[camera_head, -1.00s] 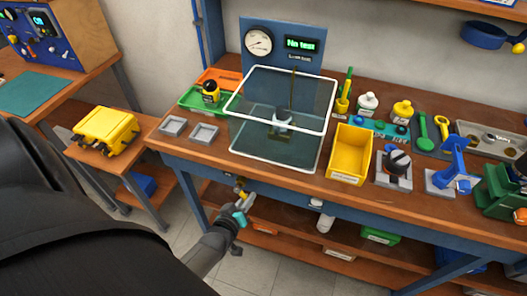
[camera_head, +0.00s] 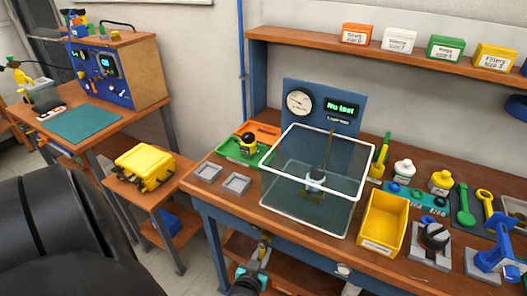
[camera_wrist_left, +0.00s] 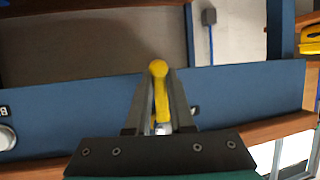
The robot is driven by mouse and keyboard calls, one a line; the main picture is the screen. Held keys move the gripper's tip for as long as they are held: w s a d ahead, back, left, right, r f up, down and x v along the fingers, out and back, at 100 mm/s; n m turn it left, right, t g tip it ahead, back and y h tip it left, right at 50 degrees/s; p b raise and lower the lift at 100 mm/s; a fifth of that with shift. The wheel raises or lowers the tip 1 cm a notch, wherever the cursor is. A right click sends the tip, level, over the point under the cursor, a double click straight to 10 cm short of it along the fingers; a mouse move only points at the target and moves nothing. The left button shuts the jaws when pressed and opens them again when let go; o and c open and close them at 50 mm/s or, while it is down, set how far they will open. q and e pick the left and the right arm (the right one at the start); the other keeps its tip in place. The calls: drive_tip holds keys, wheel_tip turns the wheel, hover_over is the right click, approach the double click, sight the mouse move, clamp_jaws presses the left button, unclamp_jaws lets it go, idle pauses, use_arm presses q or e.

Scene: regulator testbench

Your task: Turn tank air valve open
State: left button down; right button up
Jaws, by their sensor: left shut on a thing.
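The yellow valve handle (camera_wrist_left: 158,69) stands out from the blue front rail of the bench in the left wrist view. My left gripper (camera_wrist_left: 157,98) is shut on it, one finger on each side of the narrow yellow lever. In the head view my left gripper (camera_head: 261,256) is at the bottom, below the front edge of the workbench (camera_head: 225,196). There the handle is small and mostly hidden, so its exact angle is hard to tell. My right gripper is not in view.
The bench top holds a clear-walled test chamber (camera_head: 316,165), a gauge panel (camera_head: 322,105), a yellow bin (camera_head: 383,222) and several small tools. A small side table with a yellow case (camera_head: 145,167) stands left. A shelf (camera_head: 385,57) hangs above the bench.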

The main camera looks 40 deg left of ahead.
use_arm(q)
drive_tip(key=shift+a, duration=0.1)
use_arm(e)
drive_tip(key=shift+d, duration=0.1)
use_arm(q)
drive_tip(key=c, duration=0.8)
unclamp_jaws()
drive_tip(key=shift+r, duration=0.1)
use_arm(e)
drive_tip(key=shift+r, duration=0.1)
